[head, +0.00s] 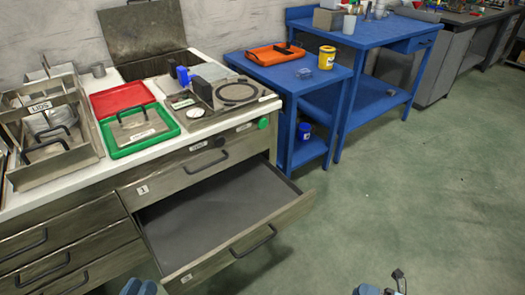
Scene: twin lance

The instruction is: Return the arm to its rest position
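My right arm shows at the bottom edge right of centre, as a blue link with a small dark part (397,281) that looks like my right gripper. It is over the bare floor, apart from any object, and too small and cut off to tell whether it is open. At the bottom edge left of centre only a blue piece of my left arm shows, just in front of the open drawer; the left gripper's fingers are not visible. I see nothing held.
On the counter are a red tray (121,97), a green tray (140,130) and metal bins (50,130). Blue tables (290,78) stand behind. The green floor (420,180) at right is clear.

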